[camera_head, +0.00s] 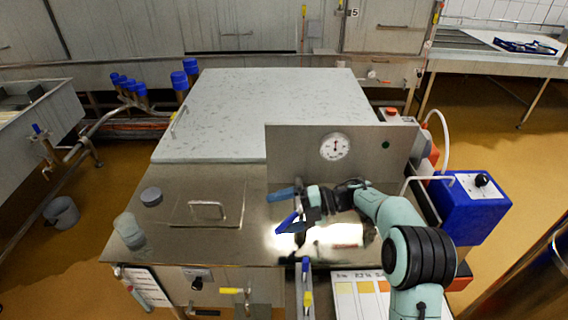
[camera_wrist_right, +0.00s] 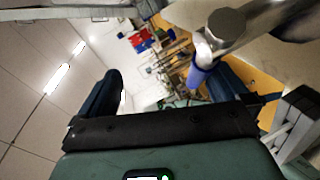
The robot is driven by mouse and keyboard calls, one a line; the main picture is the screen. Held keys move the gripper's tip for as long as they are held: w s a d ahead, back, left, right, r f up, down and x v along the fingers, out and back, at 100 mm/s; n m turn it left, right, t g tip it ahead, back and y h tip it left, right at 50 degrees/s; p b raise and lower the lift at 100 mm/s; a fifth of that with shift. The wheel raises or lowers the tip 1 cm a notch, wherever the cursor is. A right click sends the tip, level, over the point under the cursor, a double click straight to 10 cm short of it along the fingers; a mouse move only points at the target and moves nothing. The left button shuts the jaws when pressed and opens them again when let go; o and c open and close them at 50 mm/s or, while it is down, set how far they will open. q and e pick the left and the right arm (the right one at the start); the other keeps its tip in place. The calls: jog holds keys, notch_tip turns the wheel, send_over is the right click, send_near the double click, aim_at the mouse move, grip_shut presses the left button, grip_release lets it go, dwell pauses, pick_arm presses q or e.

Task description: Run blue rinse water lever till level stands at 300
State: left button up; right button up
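My right gripper (camera_head: 284,208) is above the steel worktop, its two blue fingers apart with nothing visible between them. In the right wrist view the dark fingers (camera_wrist_right: 168,92) also stand apart. A short blue lever (camera_head: 305,266) stands at the worktop's front edge, below and slightly right of the gripper, not touching it. In the wrist view a blue sleeve (camera_wrist_right: 203,77) on a metal pipe shows near the right finger; I cannot tell whether it is that lever. A round white dial (camera_head: 335,146) is on the upright steel panel; its figures are too small to read. My left gripper is out of view.
Yellow levers (camera_head: 308,298) (camera_head: 231,291) are at the front. A large grey lid (camera_head: 255,110) lies behind. A blue pump box (camera_head: 470,207) is at the right.

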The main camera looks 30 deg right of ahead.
aim_at(284, 222)
notch_tip(284, 222, up, 13)
jog(key=t+y, duration=0.1)
jog(key=shift+w+d+n+t+p, duration=0.15)
jog(key=shift+n+t+p, duration=0.15)
jog(key=shift+n, duration=0.1)
jog(key=r, duration=0.2)
jog(key=s+r, duration=0.1)
jog(key=shift+a, duration=0.35)
jog(key=c, duration=0.6)
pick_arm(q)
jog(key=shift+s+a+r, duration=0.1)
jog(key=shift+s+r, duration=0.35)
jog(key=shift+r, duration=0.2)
pick_arm(e)
jog(key=shift+w+d+r, duration=0.15)
jog(key=shift+d+r, duration=0.05)
jog(key=shift+r, duration=0.1)
